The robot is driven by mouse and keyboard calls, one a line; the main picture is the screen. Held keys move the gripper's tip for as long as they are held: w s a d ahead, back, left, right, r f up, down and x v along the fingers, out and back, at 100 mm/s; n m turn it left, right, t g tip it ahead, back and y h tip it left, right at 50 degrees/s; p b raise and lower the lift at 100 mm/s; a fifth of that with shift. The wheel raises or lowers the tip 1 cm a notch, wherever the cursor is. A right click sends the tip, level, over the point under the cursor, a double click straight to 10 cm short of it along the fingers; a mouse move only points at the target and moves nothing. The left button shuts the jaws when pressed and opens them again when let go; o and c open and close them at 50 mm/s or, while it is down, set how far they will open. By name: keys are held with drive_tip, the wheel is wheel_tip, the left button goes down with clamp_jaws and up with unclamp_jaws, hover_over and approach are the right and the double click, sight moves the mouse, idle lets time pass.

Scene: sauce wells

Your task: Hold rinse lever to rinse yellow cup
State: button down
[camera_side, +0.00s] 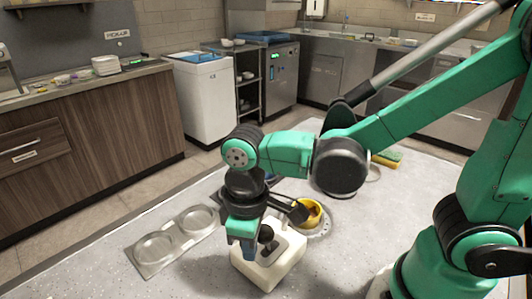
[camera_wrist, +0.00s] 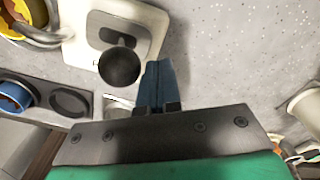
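The rinse lever, a black ball knob (camera_side: 266,233) on a short stalk, stands on a white base (camera_side: 268,270). The knob (camera_wrist: 119,67) and base (camera_wrist: 150,22) also show in the wrist view. The yellow cup (camera_side: 312,208) lies on the round rinser just behind the base; its edge shows at the top left of the wrist view (camera_wrist: 12,22). My gripper (camera_wrist: 157,72) has its blue fingers together, with nothing visible between them. The fingertips are beside the knob, to its right in the wrist view. In the side view my gripper (camera_side: 249,252) is low over the base; contact cannot be told.
A grey tray with round wells (camera_side: 150,268) lies left of the base. A blue cup (camera_wrist: 14,96) sits at the tray's far end. A yellow-green sponge (camera_side: 388,157) lies farther back. A pale cup (camera_wrist: 306,104) is at the wrist view's right edge.

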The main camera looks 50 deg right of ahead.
drive_tip(key=shift+d, duration=1.45)
drive_tip(key=shift+a, duration=0.1)
idle(0.8)
drive_tip(key=shift+a, duration=2.4)
wheel_tip(320, 180, up, 8)
drive_tip(key=w+d+f+m+t, duration=0.1)
drive_tip(key=d+m+t, duration=0.5)
drive_tip(key=d, duration=0.7)
drive_tip(key=shift+w+d+f+t, duration=0.2)
drive_tip(key=shift+w+f+t, duration=0.2)
drive_tip(key=shift+w+t, duration=0.35)
